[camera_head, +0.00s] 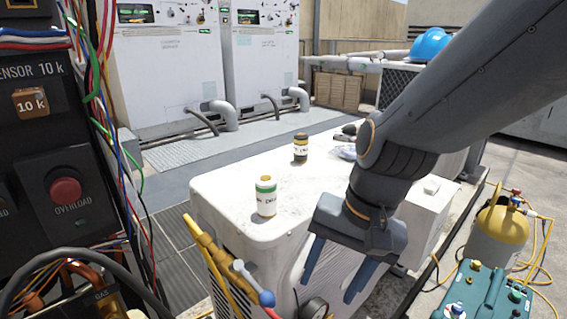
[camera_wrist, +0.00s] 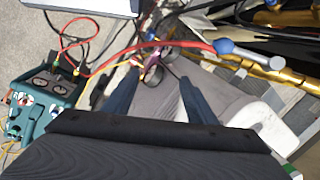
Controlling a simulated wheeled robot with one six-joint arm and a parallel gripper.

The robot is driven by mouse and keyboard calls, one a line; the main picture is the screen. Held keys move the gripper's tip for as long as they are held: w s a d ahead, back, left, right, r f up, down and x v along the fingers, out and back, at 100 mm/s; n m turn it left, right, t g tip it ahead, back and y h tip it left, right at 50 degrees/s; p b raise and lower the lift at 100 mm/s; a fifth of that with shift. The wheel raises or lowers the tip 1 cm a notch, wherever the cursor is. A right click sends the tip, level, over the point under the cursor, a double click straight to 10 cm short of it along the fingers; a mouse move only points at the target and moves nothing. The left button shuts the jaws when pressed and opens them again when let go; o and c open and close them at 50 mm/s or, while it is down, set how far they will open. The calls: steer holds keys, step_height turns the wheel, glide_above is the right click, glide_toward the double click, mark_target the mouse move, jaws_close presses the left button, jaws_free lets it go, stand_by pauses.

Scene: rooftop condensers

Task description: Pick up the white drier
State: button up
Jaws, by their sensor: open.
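The white drier (camera_head: 266,203), a small upright canister with a green band, stands on the white top of a condenser unit (camera_head: 225,188), near its front left part. My gripper (camera_head: 328,288) is open and empty, with its blue fingers pointing down in front of the unit. It is to the right of the drier in the head view and apart from it. In the wrist view my gripper (camera_wrist: 160,76) has nothing between its fingers that I can tell is held. A white and green bit at that view's lower right edge may be the drier.
A dark canister with a white label (camera_head: 300,148) stands behind the drier. Brass valves (camera_head: 205,245) rise at the unit's front left edge. A panel with wires (camera_head: 55,130) fills the left. A yellow cylinder (camera_head: 498,238) and teal pump (camera_head: 484,293) stand at right.

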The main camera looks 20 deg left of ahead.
steer(key=w+a+r+m+p, duration=0.3)
steer(key=r+m+p, duration=0.3)
steer(key=r+p, duration=0.65)
step_height(320, 180, up, 4)
steer(key=r+m+y+p, duration=0.1)
steer(key=m+y+p, duration=0.1)
steer(key=m+p, duration=1.15)
glide_above(269, 195)
steer(key=w+d+p, duration=0.2)
steer(key=p, duration=0.2)
steer(key=n, duration=0.3)
steer(key=shift+d+f, duration=0.1)
steer(key=shift+f, duration=0.35)
steer(key=shift+p+x, duration=0.8)
steer(key=shift+x, duration=3.05)
steer(key=shift+r, duration=0.1)
steer(key=c, duration=1.3)
steer(key=shift+o, duration=0.2)
steer(key=shift+r+b, duration=0.55)
steer(key=shift+r, duration=4.45)
